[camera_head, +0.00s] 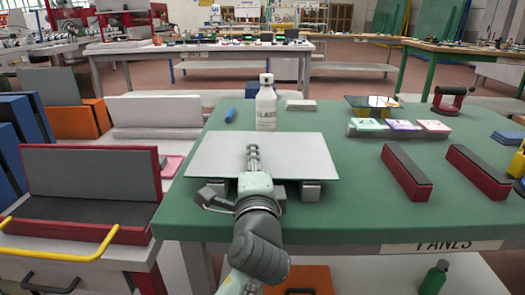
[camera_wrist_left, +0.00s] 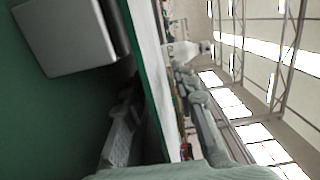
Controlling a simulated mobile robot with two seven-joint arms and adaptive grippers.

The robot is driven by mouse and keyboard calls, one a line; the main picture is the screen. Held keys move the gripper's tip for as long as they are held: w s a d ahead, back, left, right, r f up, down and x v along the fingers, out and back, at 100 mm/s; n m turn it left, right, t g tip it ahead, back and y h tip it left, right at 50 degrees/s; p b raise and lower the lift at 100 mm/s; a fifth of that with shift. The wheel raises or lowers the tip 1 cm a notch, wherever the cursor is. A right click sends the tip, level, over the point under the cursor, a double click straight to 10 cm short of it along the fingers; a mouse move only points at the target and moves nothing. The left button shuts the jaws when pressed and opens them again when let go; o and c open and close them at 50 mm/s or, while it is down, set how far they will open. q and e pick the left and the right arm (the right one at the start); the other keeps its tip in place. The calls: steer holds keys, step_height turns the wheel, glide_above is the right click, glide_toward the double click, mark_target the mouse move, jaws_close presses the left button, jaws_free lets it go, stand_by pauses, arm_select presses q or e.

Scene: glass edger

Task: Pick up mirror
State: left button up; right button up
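The mirror (camera_head: 300,155), a flat pale grey sheet, lies level on grey blocks (camera_head: 311,190) on the green table. My left gripper (camera_head: 253,160) is at its front edge, with one finger above the sheet and the other hidden under it in the head view. In the left wrist view the mirror (camera_wrist_left: 150,50) shows edge-on as a pale strip between the two fingers (camera_wrist_left: 160,120). The fingers are apart, and a gap shows between the lower finger and the sheet. My right gripper is in neither view.
Two dark red padded blocks (camera_head: 406,172) (camera_head: 478,170) lie to the right. A grey support block (camera_wrist_left: 75,35) is close to the left gripper. Bare table lies between mirror and blocks.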

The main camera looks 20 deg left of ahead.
arm_select(q)
steer(key=shift+x, duration=1.1)
jaws_close()
steer(key=shift+r, duration=0.1)
